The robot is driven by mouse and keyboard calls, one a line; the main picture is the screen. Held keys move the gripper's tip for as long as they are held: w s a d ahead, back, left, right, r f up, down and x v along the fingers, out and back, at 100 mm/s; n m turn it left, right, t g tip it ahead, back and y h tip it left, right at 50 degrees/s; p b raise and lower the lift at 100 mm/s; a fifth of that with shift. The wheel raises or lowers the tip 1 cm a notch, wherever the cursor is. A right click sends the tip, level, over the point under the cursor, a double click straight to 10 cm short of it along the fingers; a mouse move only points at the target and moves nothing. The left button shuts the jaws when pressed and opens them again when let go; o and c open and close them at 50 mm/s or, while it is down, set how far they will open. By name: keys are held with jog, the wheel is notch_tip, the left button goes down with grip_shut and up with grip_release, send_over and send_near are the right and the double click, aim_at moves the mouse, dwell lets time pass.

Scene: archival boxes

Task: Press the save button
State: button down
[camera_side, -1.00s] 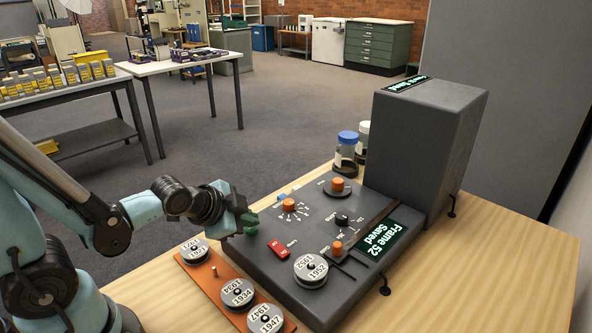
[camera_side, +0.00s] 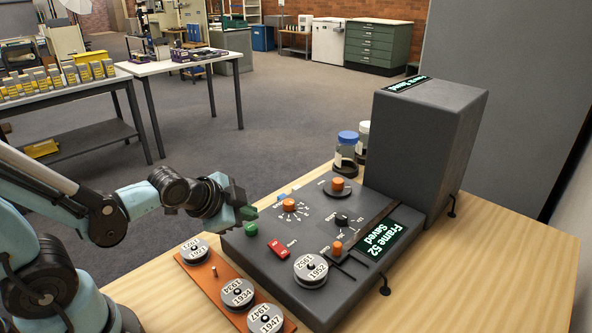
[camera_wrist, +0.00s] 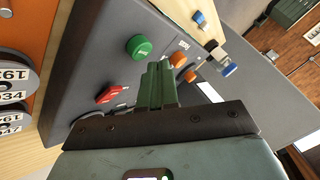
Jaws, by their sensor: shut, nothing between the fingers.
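The dark grey control panel (camera_side: 312,232) stands on the wooden table. A round green button (camera_side: 250,229) is on its near left part; it also shows in the wrist view (camera_wrist: 139,47). I cannot read a label for it. The panel's screen (camera_side: 377,241) reads "Frame 52 Saved" in green letters. My gripper (camera_side: 245,212) is shut and empty, just above the green button and apart from it. In the wrist view its closed fingers (camera_wrist: 158,84) are beside the button, which is uncovered.
A red switch (camera_side: 279,249) is close to the green button. Orange knobs (camera_side: 289,205) and a reel marked 1952 (camera_side: 311,269) are also on the panel. An orange rack (camera_side: 222,284) with several reels is in front. A tall grey box (camera_side: 428,145) stands behind.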

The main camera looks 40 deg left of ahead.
aim_at(248, 229)
jog(key=shift+r, duration=2.5)
jog(key=shift+s+d+r+n+g+h, duration=0.15)
jog(key=shift+s+d+n+g, duration=0.2)
jog(key=shift+s+n, duration=0.65)
jog(key=shift+s+d+r+n+g+h, duration=0.2)
jog(key=shift+s+d+n+g, duration=0.15)
jog(key=shift+n, duration=1.25)
jog(key=shift+s+d+r+n+g+h, duration=0.15)
jog(key=shift+s+d+n+g, duration=0.2)
jog(key=shift+s+n, duration=0.65)
jog(key=shift+w+a+n, duration=0.1)
jog(key=shift+w+n, duration=0.2)
